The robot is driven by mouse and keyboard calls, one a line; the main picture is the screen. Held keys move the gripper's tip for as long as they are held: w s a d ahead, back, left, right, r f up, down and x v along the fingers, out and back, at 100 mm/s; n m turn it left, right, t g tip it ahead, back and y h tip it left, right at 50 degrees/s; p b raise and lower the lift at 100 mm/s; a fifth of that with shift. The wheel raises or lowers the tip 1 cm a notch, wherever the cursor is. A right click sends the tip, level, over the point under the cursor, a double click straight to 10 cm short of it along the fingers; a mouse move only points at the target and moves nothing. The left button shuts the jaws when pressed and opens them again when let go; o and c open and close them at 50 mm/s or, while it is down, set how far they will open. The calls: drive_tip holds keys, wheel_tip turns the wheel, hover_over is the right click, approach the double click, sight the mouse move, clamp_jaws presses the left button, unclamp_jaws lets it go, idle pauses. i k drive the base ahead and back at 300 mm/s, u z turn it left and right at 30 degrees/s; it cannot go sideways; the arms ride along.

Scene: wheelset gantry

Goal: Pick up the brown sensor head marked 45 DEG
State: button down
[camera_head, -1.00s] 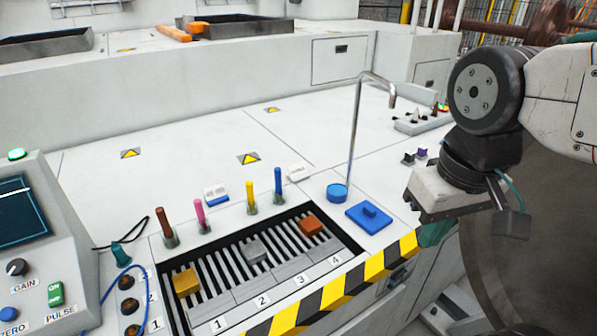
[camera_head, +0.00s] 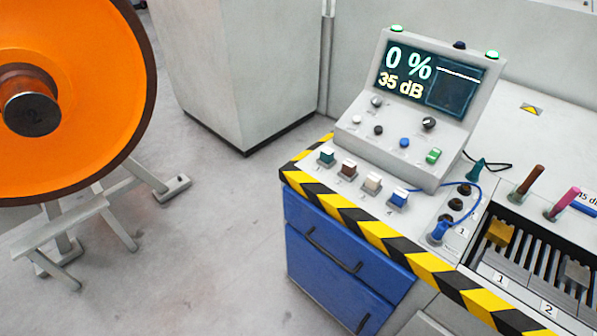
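A small brown-topped block (camera_head: 348,168) sits in a row on the console's front ledge, between a teal-topped block (camera_head: 327,156) and a white-topped block (camera_head: 373,183). A blue-topped block (camera_head: 398,198) ends the row on the right. I cannot read a 45 DEG marking on any of them, so I cannot tell whether the brown one is the sensor head. A brown upright stick (camera_head: 528,183) stands behind the slotted tray at the right. My gripper is not in view.
The console (camera_head: 420,110) has a lit screen reading 0 % and 35 dB. Black-and-yellow striping marks the bench edge (camera_head: 365,225) above blue drawers (camera_head: 340,262). A large orange wheel (camera_head: 95,90) stands at the left. Grey floor between is open.

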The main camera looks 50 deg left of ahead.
sight(349, 167)
drive_tip(key=u, duration=0.4)
drive_tip(key=k, duration=0.9)
drive_tip(key=u, duration=1.1)
drive_tip(key=i, duration=0.6)
drive_tip(key=u, duration=0.75)
drive_tip(key=i, duration=0.75)
drive_tip(key=z, duration=0.75)
drive_tip(key=i, duration=0.7)
drive_tip(key=z, duration=0.7)
